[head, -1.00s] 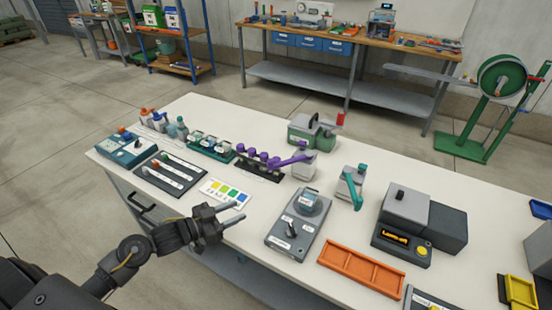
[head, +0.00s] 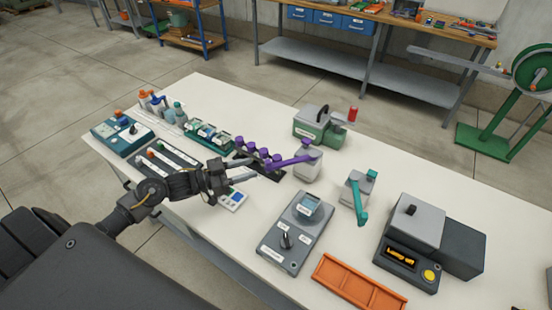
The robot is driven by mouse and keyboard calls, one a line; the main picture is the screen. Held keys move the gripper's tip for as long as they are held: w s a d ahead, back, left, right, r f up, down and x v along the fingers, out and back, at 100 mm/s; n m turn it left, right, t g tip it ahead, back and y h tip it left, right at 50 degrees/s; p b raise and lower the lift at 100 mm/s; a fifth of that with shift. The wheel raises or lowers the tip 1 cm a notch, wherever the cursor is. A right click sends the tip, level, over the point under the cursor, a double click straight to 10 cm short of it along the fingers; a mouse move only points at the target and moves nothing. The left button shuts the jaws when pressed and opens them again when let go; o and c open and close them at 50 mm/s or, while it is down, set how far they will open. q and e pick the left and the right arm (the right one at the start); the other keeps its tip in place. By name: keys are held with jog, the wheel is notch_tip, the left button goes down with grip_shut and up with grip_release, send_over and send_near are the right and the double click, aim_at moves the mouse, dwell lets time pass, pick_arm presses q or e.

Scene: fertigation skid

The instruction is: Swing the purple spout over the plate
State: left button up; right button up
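The purple spout (head: 290,162) is a thin arm on top of a grey block (head: 307,168). It points left in the picture, with its free end by a black rack of purple knobs (head: 246,150). My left gripper (head: 254,170) has its two fingers apart, with nothing seen between them. Its fingertips are just left of the spout's free end; I cannot tell whether they touch it. No part is clearly marked as the plate; a grey unit with a knob and a raised pad (head: 310,206) sits in front of the block. My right gripper is out of view.
A teal spout (head: 361,203) on its own grey block stands to the right. A green machine (head: 316,125) and a red can (head: 353,114) are behind. An orange tray (head: 357,288) and a grey box with a display (head: 412,240) are at the front right.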

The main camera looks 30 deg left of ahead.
aim_at(271, 162)
pick_arm(q)
jog(key=p+x, duration=0.2)
jog(key=x, duration=0.6)
jog(key=shift+w+d, duration=0.15)
jog(key=shift+w, duration=0.2)
jog(key=shift+w+d, duration=0.15)
jog(key=shift+w+d+f, duration=0.1)
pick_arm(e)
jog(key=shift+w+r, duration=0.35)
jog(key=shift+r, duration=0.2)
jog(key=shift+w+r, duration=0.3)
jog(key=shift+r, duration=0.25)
pick_arm(q)
grip_shut()
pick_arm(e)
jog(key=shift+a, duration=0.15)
